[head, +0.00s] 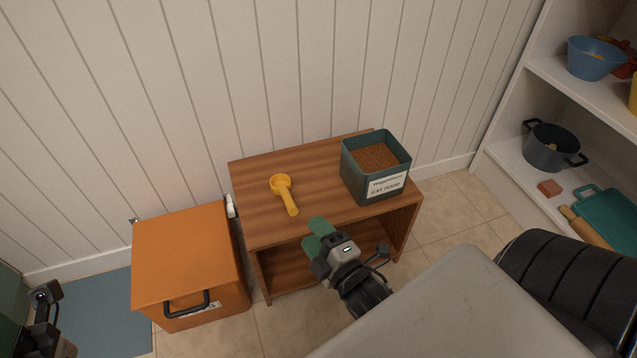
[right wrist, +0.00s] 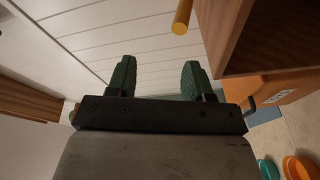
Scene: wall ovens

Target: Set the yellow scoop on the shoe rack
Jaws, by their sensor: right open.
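The yellow scoop (head: 284,193) lies on top of a low wooden unit with an open shelf (head: 250,168), which looks like the shoe rack. Its bowl points back and its handle reaches toward the front edge. The handle end also shows in the right wrist view (right wrist: 182,16), beside the wooden unit (right wrist: 270,40). My right gripper (head: 315,237) is open and empty, just in front of the unit's front edge and right of the handle. Its green fingers (right wrist: 158,78) are apart with nothing between them. My left gripper (head: 46,310) is partly in view at the lower left; its jaws are unclear.
A dark green cat food bin (head: 375,182) stands on the right of the wooden top. An orange box (head: 185,255) with a black handle stands left of the unit. White shelves (head: 590,90) with bowls and a pot (head: 552,146) are at the right. A panelled wall is behind.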

